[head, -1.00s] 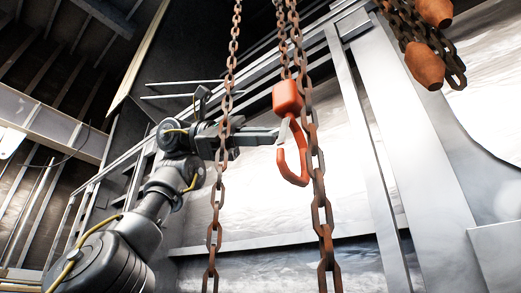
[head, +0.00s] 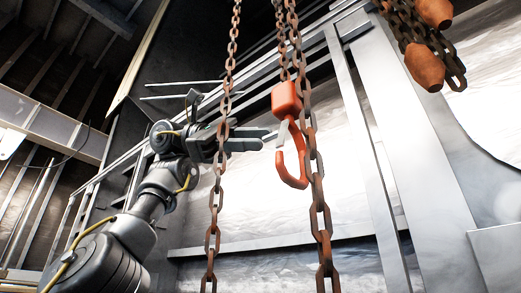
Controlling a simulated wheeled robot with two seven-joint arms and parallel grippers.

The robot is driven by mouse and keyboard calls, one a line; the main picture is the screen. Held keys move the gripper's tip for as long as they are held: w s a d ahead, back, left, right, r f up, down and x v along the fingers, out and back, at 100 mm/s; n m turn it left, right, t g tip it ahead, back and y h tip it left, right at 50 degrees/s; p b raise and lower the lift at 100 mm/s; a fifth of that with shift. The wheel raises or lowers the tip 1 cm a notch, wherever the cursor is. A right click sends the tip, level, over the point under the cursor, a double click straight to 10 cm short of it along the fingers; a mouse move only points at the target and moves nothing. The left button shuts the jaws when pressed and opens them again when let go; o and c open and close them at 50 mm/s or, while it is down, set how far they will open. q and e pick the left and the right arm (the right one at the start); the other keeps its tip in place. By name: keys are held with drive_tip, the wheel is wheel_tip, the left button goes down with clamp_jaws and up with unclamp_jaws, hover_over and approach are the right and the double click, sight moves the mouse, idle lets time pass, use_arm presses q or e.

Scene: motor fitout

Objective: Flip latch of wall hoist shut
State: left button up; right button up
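The orange hook of the wall hoist (head: 291,178) hangs beneath its orange block (head: 286,97) in the middle of the head view. A thin grey latch (head: 283,132) slants down and left from below the block, its lower end close to the hook's tip. I cannot tell whether it touches the tip. My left gripper (head: 267,138) is just left of the latch, with a small gap between its fingertips and the latch. Its fingers point right and hold nothing visible. How far apart they are is unclear. A chain partly hides the gripper's body. My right gripper is not in view.
Rusty chains hang on the left (head: 217,180) and right (head: 320,220) of the hook. The left one passes in front of my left gripper. More chain with orange-brown weights (head: 424,66) hangs at the upper right. Grey metal beams (head: 370,165) stand behind.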

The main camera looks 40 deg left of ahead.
use_arm(q)
drive_tip(key=p+v, duration=0.3)
drive_tip(key=v, duration=0.6)
drive_tip(key=shift+a, duration=0.1)
